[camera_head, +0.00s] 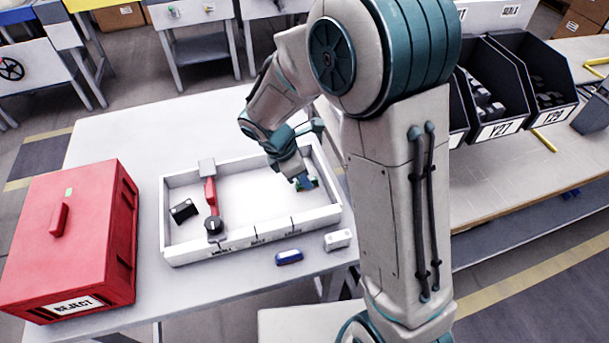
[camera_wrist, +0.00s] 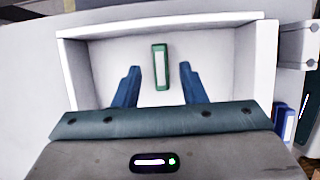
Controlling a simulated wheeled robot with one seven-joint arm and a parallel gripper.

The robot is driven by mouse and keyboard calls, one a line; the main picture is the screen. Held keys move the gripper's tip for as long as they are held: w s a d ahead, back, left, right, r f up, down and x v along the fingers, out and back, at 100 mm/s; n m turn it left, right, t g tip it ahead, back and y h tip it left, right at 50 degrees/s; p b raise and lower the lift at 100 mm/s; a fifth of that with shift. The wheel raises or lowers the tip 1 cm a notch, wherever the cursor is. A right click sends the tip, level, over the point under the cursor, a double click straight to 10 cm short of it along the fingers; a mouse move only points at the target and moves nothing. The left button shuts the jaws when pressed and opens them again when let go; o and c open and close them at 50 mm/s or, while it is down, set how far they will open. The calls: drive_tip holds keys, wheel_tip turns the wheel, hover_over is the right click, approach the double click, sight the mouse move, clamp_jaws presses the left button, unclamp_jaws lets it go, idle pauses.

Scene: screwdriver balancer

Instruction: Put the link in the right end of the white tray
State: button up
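The white tray (camera_head: 178,248) lies on the table, with printed labels along its front wall. A green piece with a pale face (camera_wrist: 160,66) lies on the tray floor near its right end; only a bit of green shows in the head view (camera_head: 314,183). I take it to be the link, but its shape does not settle this. My gripper (camera_wrist: 157,72) is over the tray's right part, fingers wide apart on either side of the green piece with gaps. In the head view my gripper (camera_head: 304,184) hides most of it.
A blue piece (camera_head: 289,257) and a pale block (camera_head: 337,239) lie outside the tray's front wall. A black block (camera_head: 183,210) and a red-and-grey tool (camera_head: 211,193) are in the tray's left part. A red REJECT box (camera_head: 75,240) stands left. The tray's middle is clear.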

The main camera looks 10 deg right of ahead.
drive_tip(key=w+v, duration=0.1)
drive_tip(key=v, duration=0.9)
drive_tip(key=s+d+r+m+t+y, duration=0.1)
drive_tip(key=s+d+r+m+y, duration=0.1)
drive_tip(key=s+d+m, duration=0.5)
drive_tip(key=s+d+r+m+t+y, duration=0.1)
drive_tip(key=s+d+r+m+y, duration=0.1)
drive_tip(key=s+d+m, duration=0.5)
drive_tip(key=shift+s+r+m+y+p, duration=0.4)
drive_tip(key=shift+s+m, duration=0.55)
drive_tip(key=shift+m, duration=2.35)
drive_tip(key=shift+r, duration=0.1)
drive_tip(key=shift+r+p, duration=0.4)
drive_tip(key=shift+r, duration=0.15)
